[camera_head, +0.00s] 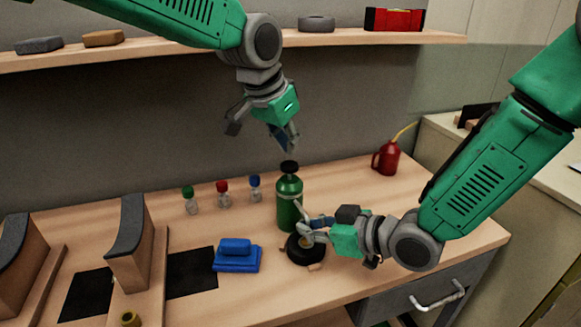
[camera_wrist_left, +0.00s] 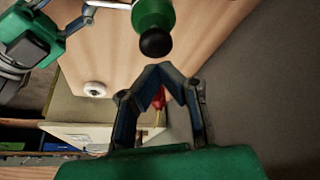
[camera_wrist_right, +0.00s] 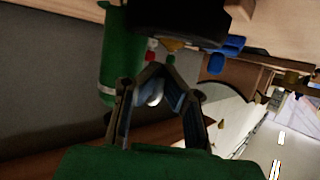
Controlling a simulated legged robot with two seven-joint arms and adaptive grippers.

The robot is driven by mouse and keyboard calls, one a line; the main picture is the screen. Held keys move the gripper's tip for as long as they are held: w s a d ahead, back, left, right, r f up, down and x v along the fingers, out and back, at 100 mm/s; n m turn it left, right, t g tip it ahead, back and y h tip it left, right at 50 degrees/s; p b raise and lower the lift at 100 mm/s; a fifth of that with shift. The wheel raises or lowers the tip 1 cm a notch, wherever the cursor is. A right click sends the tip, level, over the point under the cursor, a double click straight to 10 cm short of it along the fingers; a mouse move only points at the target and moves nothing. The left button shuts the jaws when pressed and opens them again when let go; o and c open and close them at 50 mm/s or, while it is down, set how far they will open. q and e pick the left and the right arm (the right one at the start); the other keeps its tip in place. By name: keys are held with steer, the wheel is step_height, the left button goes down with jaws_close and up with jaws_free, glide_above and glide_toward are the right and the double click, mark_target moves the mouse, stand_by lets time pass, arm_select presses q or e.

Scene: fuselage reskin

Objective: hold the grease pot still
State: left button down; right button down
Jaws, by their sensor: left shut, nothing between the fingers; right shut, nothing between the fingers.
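The grease pot appears to be the round black pot (camera_head: 304,252) with a tan middle, on the bench in front of the green bottle (camera_head: 288,205). In the right wrist view a large dark round shape (camera_wrist_right: 180,18), likely the pot, is at the top. My right gripper (camera_head: 308,230) is shut and empty, just over the pot's rim; whether it touches the pot I cannot tell. Its fingertips meet in the right wrist view (camera_wrist_right: 155,72). My left gripper (camera_head: 290,140) is shut and empty in the air above the bottle's black cap. In the left wrist view its fingertips (camera_wrist_left: 157,72) meet below the cap.
A blue block on a pad (camera_head: 236,257) lies left of the pot. Several small capped bottles (camera_head: 222,195) stand behind it. Curved wooden forms (camera_head: 130,245) stand at left. A red oil can (camera_head: 387,158) stands at the back right. A shelf (camera_head: 340,40) runs above.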

stand_by(0.5)
arm_select(q)
steer(key=shift+r, duration=2.5)
arm_select(e)
steer(key=c, duration=2.3)
jaws_free()
steer(key=o, duration=0.7)
steer(key=shift+c, duration=0.2)
